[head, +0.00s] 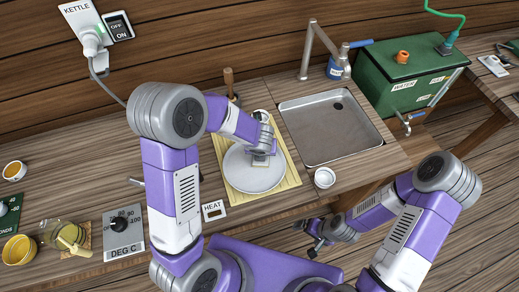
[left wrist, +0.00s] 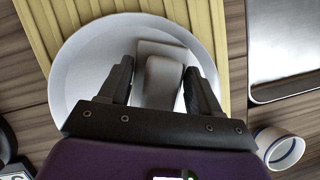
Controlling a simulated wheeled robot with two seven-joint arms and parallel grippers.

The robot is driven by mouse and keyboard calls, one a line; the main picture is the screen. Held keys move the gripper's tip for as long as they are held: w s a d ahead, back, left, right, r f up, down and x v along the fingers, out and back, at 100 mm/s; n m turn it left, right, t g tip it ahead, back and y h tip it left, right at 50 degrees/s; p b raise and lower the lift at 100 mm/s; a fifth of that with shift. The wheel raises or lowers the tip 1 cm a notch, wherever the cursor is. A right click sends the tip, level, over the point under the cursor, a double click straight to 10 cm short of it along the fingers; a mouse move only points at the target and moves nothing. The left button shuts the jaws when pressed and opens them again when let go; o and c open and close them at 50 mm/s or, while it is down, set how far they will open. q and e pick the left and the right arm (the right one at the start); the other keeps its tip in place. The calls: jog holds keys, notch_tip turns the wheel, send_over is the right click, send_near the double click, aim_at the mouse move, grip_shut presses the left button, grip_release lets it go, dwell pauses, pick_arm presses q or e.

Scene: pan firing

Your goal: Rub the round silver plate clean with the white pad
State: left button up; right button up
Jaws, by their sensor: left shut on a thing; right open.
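The round silver plate (head: 243,174) lies on a slatted yellow mat on the counter. It also shows in the left wrist view (left wrist: 80,70), filling much of the picture. The pad (left wrist: 160,50), pale grey-white with a raised grip block, is over the plate's upper right part in the head view. My left gripper (head: 262,155) is above the plate, shut on the pad's grip between its two dark fingers (left wrist: 158,85). Whether the pad touches the plate is hard to tell. My right gripper (head: 318,246) is open and empty, low in front of the counter.
The yellow mat (head: 292,178) lies left of the metal sink (head: 335,145). A small white cup (head: 324,178) stands at the sink's front left corner. A HEAT label (head: 214,210) and DEG C dial box (head: 123,235) are near the front edge. A green box (head: 400,85) stands behind right.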

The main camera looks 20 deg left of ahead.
dwell(0.3)
pick_arm(q)
jog(key=shift+s+a, duration=0.45)
jog(key=shift+a, duration=0.3)
jog(key=shift+d, duration=0.1)
jog(key=shift+w+d+f, duration=0.1)
jog(key=shift+w+d, duration=0.4)
jog(key=shift+d, duration=0.2)
jog(key=shift+s+a, duration=0.1)
jog(key=shift+a, duration=0.05)
jog(key=shift+s+a, duration=0.4)
jog(key=shift+a, duration=0.25)
jog(key=shift+d, duration=0.1)
